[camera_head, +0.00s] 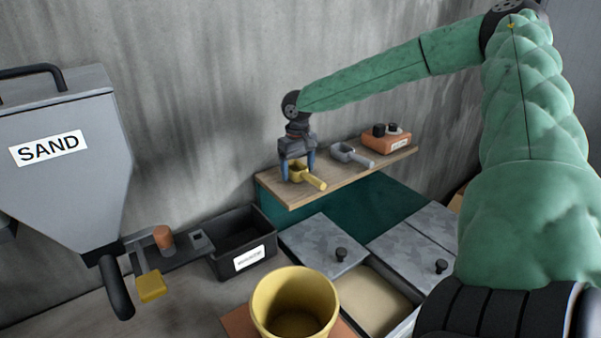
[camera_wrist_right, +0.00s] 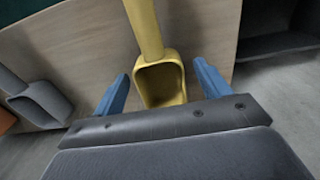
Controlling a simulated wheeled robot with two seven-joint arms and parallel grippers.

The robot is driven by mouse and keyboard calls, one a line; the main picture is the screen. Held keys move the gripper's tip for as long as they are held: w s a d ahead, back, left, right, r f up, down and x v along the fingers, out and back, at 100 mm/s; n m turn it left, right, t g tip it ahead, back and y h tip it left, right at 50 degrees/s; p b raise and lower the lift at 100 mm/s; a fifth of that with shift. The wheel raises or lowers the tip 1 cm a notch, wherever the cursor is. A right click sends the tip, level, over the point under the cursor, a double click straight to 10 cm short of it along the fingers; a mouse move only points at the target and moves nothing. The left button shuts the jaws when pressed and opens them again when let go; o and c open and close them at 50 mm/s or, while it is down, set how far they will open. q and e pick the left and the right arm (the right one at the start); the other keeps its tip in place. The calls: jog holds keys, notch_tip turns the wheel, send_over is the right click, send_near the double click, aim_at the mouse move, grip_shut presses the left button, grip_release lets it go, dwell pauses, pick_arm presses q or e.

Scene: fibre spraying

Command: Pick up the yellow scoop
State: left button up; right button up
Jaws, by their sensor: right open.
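The yellow scoop (camera_head: 315,182) lies on the wooden shelf (camera_head: 344,178), its handle pointing to the front right. My right gripper (camera_head: 298,176) is above the left end of the shelf, with its blue fingers at the scoop's cup. In the right wrist view the yellow scoop (camera_wrist_right: 160,80) sits between the two open blue fingers of my right gripper (camera_wrist_right: 160,92), with a gap on each side. The scoop's handle runs away toward the top of that view. My left gripper is not in view.
A grey scoop (camera_head: 350,154) lies to the right on the shelf, also in the wrist view (camera_wrist_right: 40,104). An orange box (camera_head: 386,143) stands beyond it. Below are a black bin (camera_head: 262,260), a yellow bucket (camera_head: 262,312) and lidded containers (camera_head: 318,240). A SAND hopper (camera_head: 60,180) hangs left.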

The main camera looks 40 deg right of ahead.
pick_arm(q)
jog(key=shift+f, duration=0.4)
pick_arm(e)
jog(key=shift+f, duration=0.4)
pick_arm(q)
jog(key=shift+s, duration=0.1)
pick_arm(e)
jog(key=c, duration=1.1)
jog(key=shift+o, duration=0.2)
jog(key=shift+r, duration=0.1)
